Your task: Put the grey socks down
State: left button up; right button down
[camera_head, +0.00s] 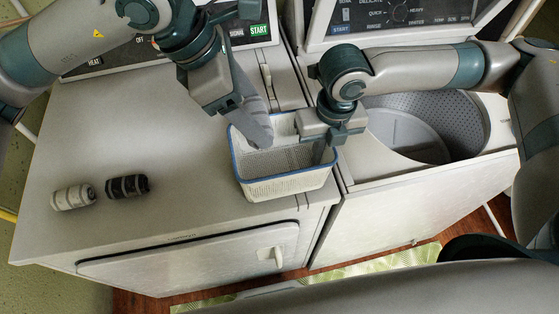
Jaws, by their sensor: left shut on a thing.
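My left gripper (232,107) is shut on the grey socks (258,128). They hang at a tilt from its fingers, over the left back part of the blue-rimmed basket (290,187). The lower end of the socks reaches the basket opening; I cannot tell whether it touches the basket. My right gripper (334,142) is at the basket's right rim, pointing down. Its fingers are partly hidden, and I cannot tell whether they hold the rim. The part of the basket that shows inside looks empty.
The basket stands at the right edge of the white dryer top (170,130). A light rolled pair (73,196) and a dark striped rolled pair (127,186) lie at its left. An open washer drum (415,130) is on the right. The dryer top's middle is clear.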

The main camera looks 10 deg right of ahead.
pick_arm(q)
notch_tip(320, 180, down, 13)
jog(key=shift+f, duration=0.1)
dwell(0.5)
jog(key=shift+d, duration=0.35)
jog(key=d, duration=0.3)
jog(key=shift+d+f, duration=0.2)
jog(key=shift+f, duration=0.2)
jog(key=shift+a+f, duration=0.1)
jog(key=shift+f, duration=0.1)
jog(key=shift+f, duration=0.6)
jog(key=o, duration=0.7)
jog(key=shift+o, duration=0.2)
